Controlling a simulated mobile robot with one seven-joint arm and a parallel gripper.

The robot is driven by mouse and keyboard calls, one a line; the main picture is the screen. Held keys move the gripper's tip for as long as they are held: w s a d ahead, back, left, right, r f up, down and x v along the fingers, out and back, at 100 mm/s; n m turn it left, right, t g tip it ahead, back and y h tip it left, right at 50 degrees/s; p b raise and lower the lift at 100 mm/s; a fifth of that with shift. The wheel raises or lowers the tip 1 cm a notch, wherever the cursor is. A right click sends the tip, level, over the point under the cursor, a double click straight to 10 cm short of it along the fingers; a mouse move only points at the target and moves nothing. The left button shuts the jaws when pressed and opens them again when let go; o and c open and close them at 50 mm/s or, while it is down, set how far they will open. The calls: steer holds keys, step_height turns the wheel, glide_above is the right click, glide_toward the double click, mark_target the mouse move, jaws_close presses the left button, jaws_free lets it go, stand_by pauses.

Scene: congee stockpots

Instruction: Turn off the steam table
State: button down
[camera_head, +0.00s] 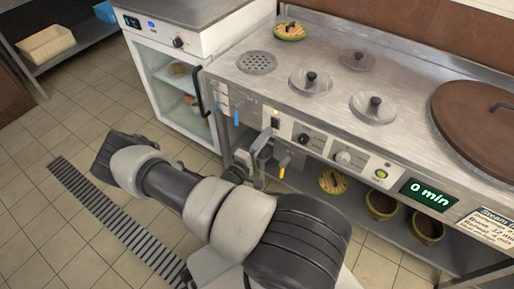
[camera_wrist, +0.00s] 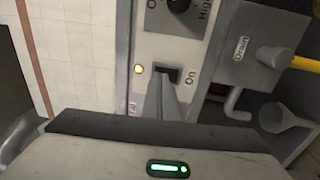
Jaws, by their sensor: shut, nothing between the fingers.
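The steam table (camera_head: 400,72) is a long steel counter with round lids on top and a control panel along its front. In the wrist view, a black rocker switch (camera_wrist: 168,73) labelled "On" sits on the panel, with a lit orange lamp (camera_wrist: 139,69) beside it. My gripper (camera_wrist: 163,85) is shut and empty, its fingertips at the switch and overlapping its edge; I cannot tell whether they touch it. In the head view, my gripper (camera_head: 264,138) is at the panel's left part, by the switch (camera_head: 275,122). A dial (camera_wrist: 178,5) marked "High" is near the switch.
The panel also has knobs (camera_head: 342,157), a green-lit button (camera_head: 381,174) and a "0 min" display (camera_head: 427,195). A drain valve with a yellow handle (camera_head: 284,166) is close to my gripper. A glass-door fridge (camera_head: 157,85) stands at left; pots (camera_head: 381,206) sit on the lower shelf.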

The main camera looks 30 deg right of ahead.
mark_target(275, 122)
steer(key=shift+x, duration=1.4)
steer(key=shift+r, duration=0.1)
steer(key=p, duration=0.2)
steer(key=r+y+p, duration=0.1)
steer(key=p, duration=0.1)
steer(key=shift+w+d+r, duration=0.15)
steer(key=shift+d+r, duration=0.15)
steer(key=shift+f+y+p, duration=0.2)
steer(key=shift+y+p, duration=0.1)
steer(key=shift+p, duration=0.35)
steer(key=shift+d+f+b, duration=0.1)
steer(key=shift+f+b, duration=0.2)
steer(key=shift+b, duration=0.15)
steer(key=shift+w, duration=0.1)
